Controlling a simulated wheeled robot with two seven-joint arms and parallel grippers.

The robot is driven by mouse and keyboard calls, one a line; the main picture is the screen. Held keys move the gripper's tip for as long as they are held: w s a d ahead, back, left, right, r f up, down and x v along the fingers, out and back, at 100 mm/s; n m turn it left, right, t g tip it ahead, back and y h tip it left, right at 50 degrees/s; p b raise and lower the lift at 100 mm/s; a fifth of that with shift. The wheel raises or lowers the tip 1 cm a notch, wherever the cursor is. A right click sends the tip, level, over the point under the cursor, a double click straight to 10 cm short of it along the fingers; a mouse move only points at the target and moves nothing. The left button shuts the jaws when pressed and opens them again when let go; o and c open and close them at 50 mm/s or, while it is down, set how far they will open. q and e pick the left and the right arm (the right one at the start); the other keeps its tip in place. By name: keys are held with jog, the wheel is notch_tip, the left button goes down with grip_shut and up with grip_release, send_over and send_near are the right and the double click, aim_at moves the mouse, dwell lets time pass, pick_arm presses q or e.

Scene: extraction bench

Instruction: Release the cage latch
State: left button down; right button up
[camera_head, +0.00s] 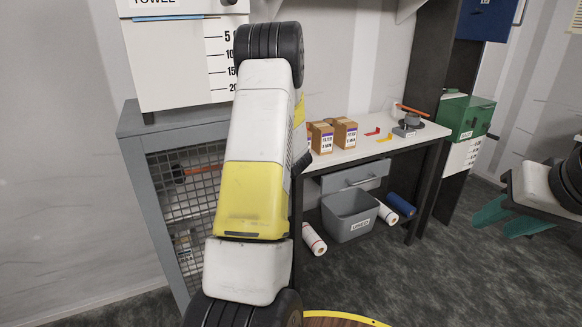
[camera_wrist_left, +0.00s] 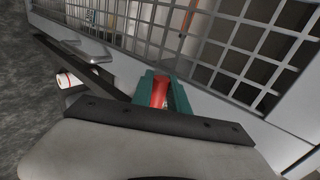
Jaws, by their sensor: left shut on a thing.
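The grey cage (camera_head: 135,163) with a mesh front stands at the left in the head view. Its mesh also fills the upper part of the left wrist view (camera_wrist_left: 235,30). In the left wrist view, my left gripper (camera_wrist_left: 166,97) has its teal fingers closed around a red latch handle (camera_wrist_left: 160,92) beside the mesh front. My left arm hides this gripper and the latch in the head view. My right gripper (camera_head: 493,226) is at the right edge of the head view, its teal fingers apart and empty, far from the cage.
The carpet in front is mostly open.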

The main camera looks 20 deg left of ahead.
pick_arm(q)
jog(key=c, duration=1.6)
grip_release()
jog(key=shift+o, duration=0.2)
jog(key=v, duration=0.7)
jog(key=shift+s+d+r, duration=0.2)
jog(key=shift+s+d, duration=0.05)
